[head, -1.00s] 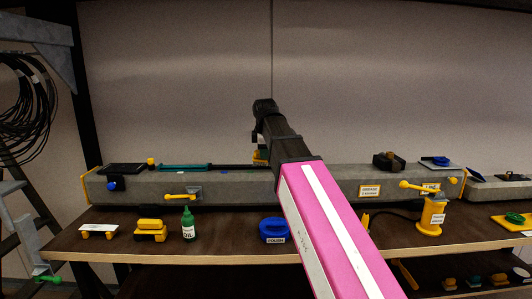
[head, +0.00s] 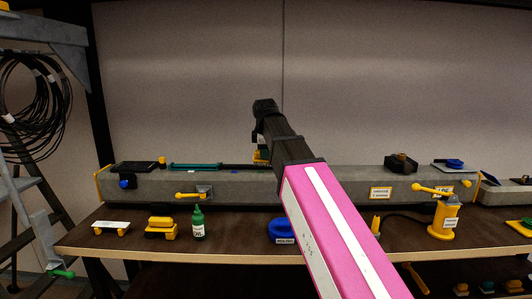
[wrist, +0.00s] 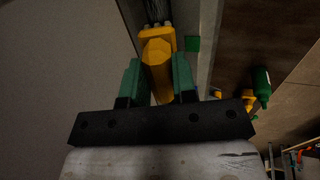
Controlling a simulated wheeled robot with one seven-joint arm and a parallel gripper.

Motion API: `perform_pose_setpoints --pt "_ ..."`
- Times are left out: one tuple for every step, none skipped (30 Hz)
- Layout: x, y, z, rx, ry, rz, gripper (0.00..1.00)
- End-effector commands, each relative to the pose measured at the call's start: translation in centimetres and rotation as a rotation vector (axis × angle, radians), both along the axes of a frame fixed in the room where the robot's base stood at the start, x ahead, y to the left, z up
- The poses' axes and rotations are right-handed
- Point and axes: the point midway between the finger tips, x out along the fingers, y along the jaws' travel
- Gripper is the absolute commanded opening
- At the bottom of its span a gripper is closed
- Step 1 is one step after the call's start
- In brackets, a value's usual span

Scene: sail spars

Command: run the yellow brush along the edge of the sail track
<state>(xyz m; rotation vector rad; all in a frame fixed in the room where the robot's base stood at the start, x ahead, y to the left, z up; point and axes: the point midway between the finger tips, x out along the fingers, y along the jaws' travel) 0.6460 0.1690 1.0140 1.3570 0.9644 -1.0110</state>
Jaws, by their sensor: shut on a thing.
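My gripper (wrist: 158,82), with green fingers, is shut on the yellow brush (wrist: 157,62) in the wrist view. The brush's wide yellow head points to the top of that view, over a dark channel (wrist: 155,12) in the grey beam. In the head view a little of the yellow brush (head: 260,156) shows at the beam's top, beside my dark wrist. The sail track (head: 242,167) is a dark line along the beam's top, right of a teal strip (head: 195,166). My arm hides part of it. I cannot tell whether the bristles touch the edge.
The grey beam (head: 240,187) stands along the back of a dark bench. A yellow lever (head: 192,195), a green bottle (head: 198,222), a blue polish tin (head: 280,229) and a yellow pump (head: 443,219) are in front. A black block (head: 400,163) sits on the beam at right.

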Motion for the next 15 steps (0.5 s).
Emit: perform_pose_setpoints --pt "0.0 0.2 -0.1 0.005 0.001 0.002 0.00" --pt "0.0 0.2 -0.1 0.005 0.001 0.002 0.00" --pt "0.0 0.3 -0.1 0.005 0.001 0.002 0.00" --pt "0.0 0.4 -0.1 0.005 0.001 0.002 0.00" --pt "0.0 0.6 -0.1 0.005 0.001 0.002 0.00" --pt "0.0 0.8 -0.1 0.005 0.001 0.002 0.00" --pt "0.1 0.9 -0.1 0.005 0.001 0.002 0.00" --pt "0.1 1.1 -0.1 0.005 0.001 0.002 0.00" --pt "0.1 1.3 -0.1 0.005 0.001 0.002 0.00" --pt "0.1 1.5 -0.1 0.004 0.001 0.002 0.00" --pt "0.1 1.7 -0.1 0.004 0.001 0.001 0.00" --pt "0.1 1.9 0.0 0.004 0.001 0.002 0.00" --pt "0.1 2.1 0.0 0.004 0.001 0.002 0.00" --pt "0.1 2.2 0.0 0.004 0.001 0.002 0.00" --pt "0.1 2.4 0.0 0.004 0.001 0.002 0.00"
